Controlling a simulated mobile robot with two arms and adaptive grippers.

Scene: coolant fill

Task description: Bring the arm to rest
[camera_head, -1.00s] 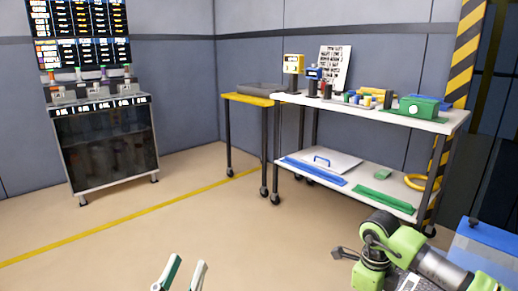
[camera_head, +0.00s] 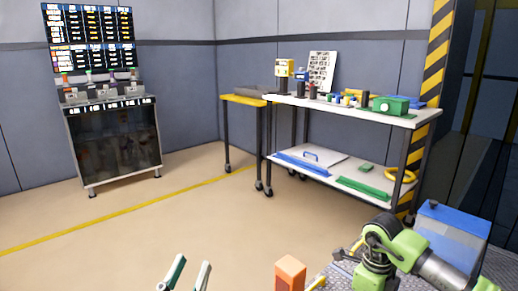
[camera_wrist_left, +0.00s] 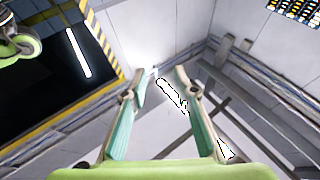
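My left gripper (camera_head: 190,264) is at the bottom edge of the head view, its two pale green fingers spread apart and empty. It also shows in the left wrist view (camera_wrist_left: 161,82), open, with only wall, floor and structure far beyond it. My right arm (camera_head: 384,235), green and grey, is folded at the lower right of the head view. A dark part that may be the right gripper (camera_head: 342,255) juts out at its left; whether it is open or shut I cannot tell.
An orange block (camera_head: 290,272) stands at the bottom. A blue-topped box (camera_head: 452,235) is behind my right arm. A white two-tier workbench (camera_head: 345,109) holds several items, beside a yellow-topped cart (camera_head: 243,100). A dark cabinet (camera_head: 115,140) stands left. The middle floor is clear.

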